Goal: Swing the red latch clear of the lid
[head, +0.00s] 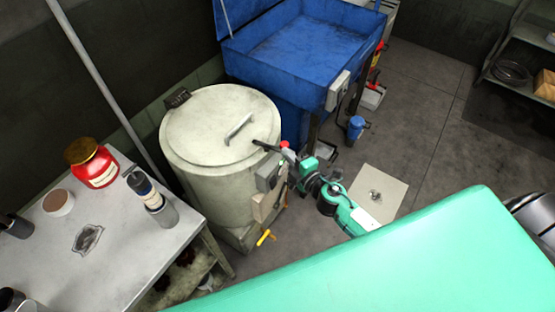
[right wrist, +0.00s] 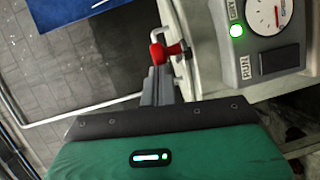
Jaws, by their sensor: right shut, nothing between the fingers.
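The red latch (head: 284,144) is at the right edge of the pale round drum's lid (head: 215,125). A dark bar reaches from beside it over the lid's edge; I cannot tell if it belongs to the latch. In the right wrist view the red latch (right wrist: 168,51) shows just beyond the fingertips. My right gripper (head: 289,155) is at the drum's right side, close to the latch. In the right wrist view its grey fingers (right wrist: 158,72) are shut with nothing between them. Whether they touch the latch is unclear. My left gripper is not in view.
A grey control box (head: 268,173) with a gauge (right wrist: 265,13) is on the drum's side, close to the right gripper. A blue basin (head: 300,50) stands behind. A metal table (head: 75,255) with a red jar (head: 93,163) is at left. Floor right of the drum is mostly open.

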